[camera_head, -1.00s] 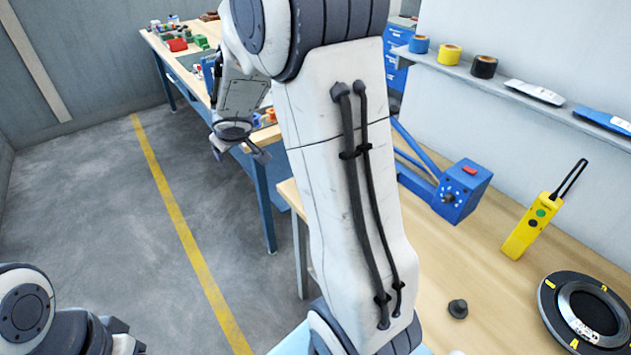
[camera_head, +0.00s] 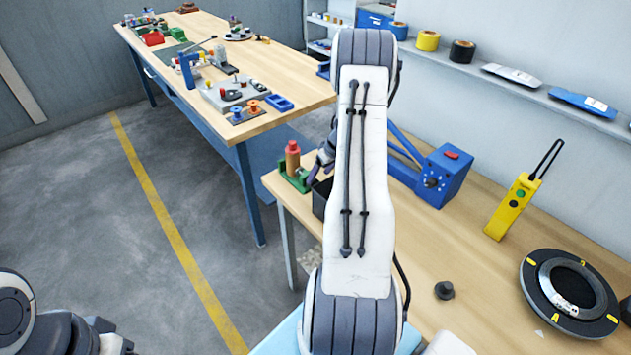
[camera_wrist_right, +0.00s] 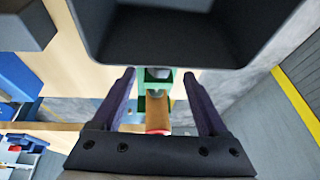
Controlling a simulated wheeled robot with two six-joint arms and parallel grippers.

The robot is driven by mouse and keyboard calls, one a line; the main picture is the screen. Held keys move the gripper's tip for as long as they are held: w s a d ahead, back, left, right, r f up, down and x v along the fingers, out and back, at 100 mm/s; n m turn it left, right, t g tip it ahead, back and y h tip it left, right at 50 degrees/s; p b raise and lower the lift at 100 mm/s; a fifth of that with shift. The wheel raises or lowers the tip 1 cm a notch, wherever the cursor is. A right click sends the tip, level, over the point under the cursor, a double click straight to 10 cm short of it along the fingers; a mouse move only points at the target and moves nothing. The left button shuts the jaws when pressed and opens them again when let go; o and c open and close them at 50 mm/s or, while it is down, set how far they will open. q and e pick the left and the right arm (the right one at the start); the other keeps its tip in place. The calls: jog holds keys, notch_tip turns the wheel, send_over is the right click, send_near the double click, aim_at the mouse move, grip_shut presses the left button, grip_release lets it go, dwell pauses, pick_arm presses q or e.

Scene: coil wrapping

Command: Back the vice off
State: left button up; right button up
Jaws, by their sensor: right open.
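A small green vice (camera_head: 302,182) stands at the left end of the near wooden bench, with a copper-brown cylinder (camera_head: 292,160) with a red top upright in it. In the right wrist view, the green vice (camera_wrist_right: 146,87) and the copper cylinder (camera_wrist_right: 157,112) lie between and beyond my fingers. My right gripper (camera_head: 320,163) is just right of the vice, open, partly hidden behind my own arm in the head view. Its two dark fingers (camera_wrist_right: 155,88) stand apart in the wrist view, with nothing gripped. Contact with the vice cannot be told. Only part of my left arm shows at lower left.
A dark open bin (camera_head: 322,198) stands beside the vice, close to my right gripper. A blue machine (camera_head: 443,178), a yellow pendant (camera_head: 511,207) and a black ring (camera_head: 535,290) stand farther right. Another bench (camera_head: 290,75) with tools lies behind; the floor between is clear.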

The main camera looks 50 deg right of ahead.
aim_at(314, 182)
jog(key=x, duration=0.5)
grip_shut()
jog(key=shift+w+a+r+h+p, duration=0.1)
jog(key=shift+h+p, duration=0.2)
jog(key=shift+h, duration=0.2)
jog(key=shift+f+n+h+b, duration=0.3)
jog(key=shift+h+b, duration=0.3)
jog(key=shift+b, duration=0.25)
jog(key=shift+r, duration=0.1)
jog(key=shift+r+h, duration=0.15)
jog(key=shift+h, duration=0.15)
